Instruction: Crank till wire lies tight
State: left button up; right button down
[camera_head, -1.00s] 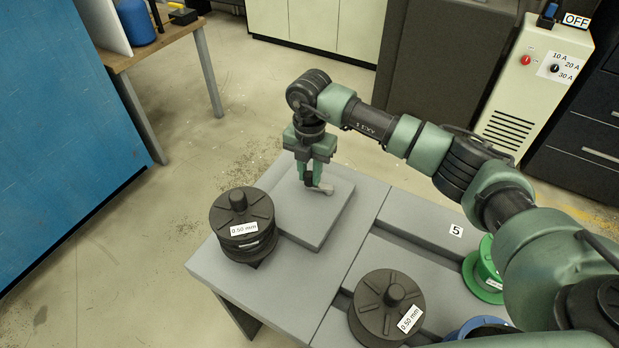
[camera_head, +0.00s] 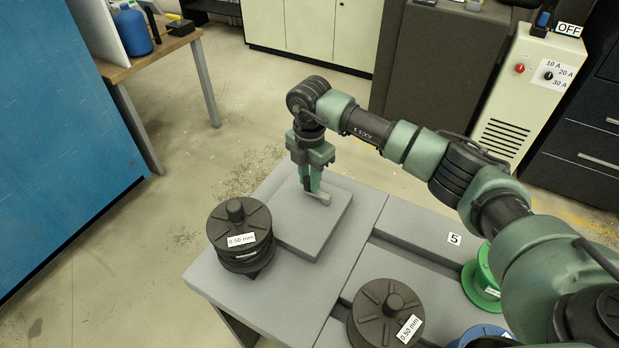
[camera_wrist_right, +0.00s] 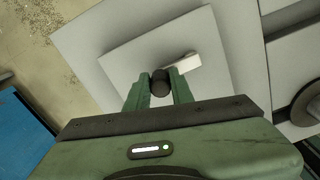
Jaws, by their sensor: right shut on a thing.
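A crank sits on a grey raised block (camera_head: 330,228) on the table. Its pale arm (camera_head: 321,197) shows at the fingertips of my right gripper (camera_head: 309,186) in the head view. In the right wrist view, the crank's dark round knob (camera_wrist_right: 160,82) stands between the two green fingers of my right gripper (camera_wrist_right: 160,90), which is shut on it. The pale crank arm (camera_wrist_right: 187,63) reaches from the knob to the right. I cannot make out a wire in either view. My left gripper is not in view.
A stack of dark spools (camera_head: 238,215) labelled 0.50 mm stands just left of the block. Another dark spool (camera_head: 375,325), a green spool (camera_head: 489,287) and a blue spool (camera_head: 484,331) sit to the right. A cream power unit (camera_head: 513,90) shows an OFF sign.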

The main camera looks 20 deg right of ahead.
jog(key=c, duration=1.2)
grip_release()
jog(key=shift+r+b, duration=0.75)
jog(key=shift+r, duration=3.15)
